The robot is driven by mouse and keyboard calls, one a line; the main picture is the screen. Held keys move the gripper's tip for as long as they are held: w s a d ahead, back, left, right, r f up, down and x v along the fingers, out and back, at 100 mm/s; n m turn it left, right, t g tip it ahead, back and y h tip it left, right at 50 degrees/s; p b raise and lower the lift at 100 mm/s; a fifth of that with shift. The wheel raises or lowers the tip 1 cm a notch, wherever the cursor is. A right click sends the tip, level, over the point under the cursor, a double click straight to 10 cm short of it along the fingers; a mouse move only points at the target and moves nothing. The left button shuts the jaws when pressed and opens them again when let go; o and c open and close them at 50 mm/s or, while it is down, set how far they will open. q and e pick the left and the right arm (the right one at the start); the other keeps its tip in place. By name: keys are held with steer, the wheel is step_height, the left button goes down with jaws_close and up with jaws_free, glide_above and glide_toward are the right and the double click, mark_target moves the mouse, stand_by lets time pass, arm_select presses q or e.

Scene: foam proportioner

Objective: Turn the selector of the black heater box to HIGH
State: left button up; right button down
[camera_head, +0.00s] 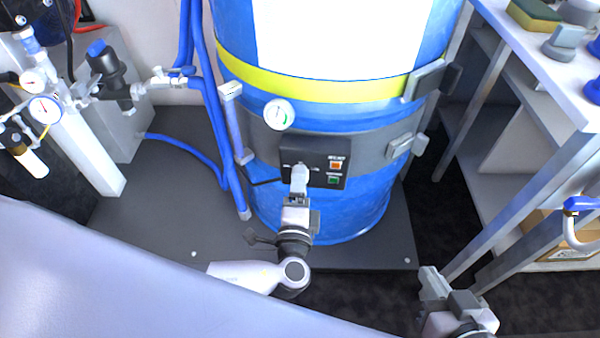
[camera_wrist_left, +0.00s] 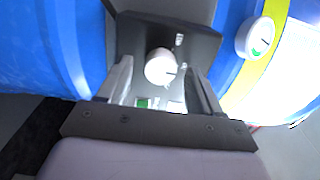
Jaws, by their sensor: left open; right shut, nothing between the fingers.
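The black heater box (camera_head: 328,157) sits on the dark band around the blue drum. It has an orange switch (camera_head: 336,165) and a green one (camera_head: 333,180) at its right. The selector is a round white knob (camera_wrist_left: 160,67) with a dark pointer line, seen in the left wrist view; its lettering is not readable. In the head view my gripper hides it. My left gripper (camera_head: 299,172) is at the box front, open, with one finger on each side of the knob; I cannot tell whether they touch it. My right gripper (camera_head: 435,283) is shut and empty, low at the right.
The blue drum (camera_head: 330,215) has a yellow stripe and a round gauge (camera_head: 279,114) above the box. Blue hoses (camera_head: 210,100) run down its left side. Valves and gauges (camera_head: 45,108) stand at the left, a metal shelf (camera_head: 540,85) at the right.

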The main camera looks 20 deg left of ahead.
arm_select(q)
steer(key=shift+w, duration=0.2)
arm_select(e)
steer(key=shift+w+f, duration=0.15)
steer(key=shift+w, duration=0.05)
steer(key=shift+s+f, duration=0.1)
arm_select(q)
steer(key=shift+c, duration=1.2)
steer(key=c, duration=0.8)
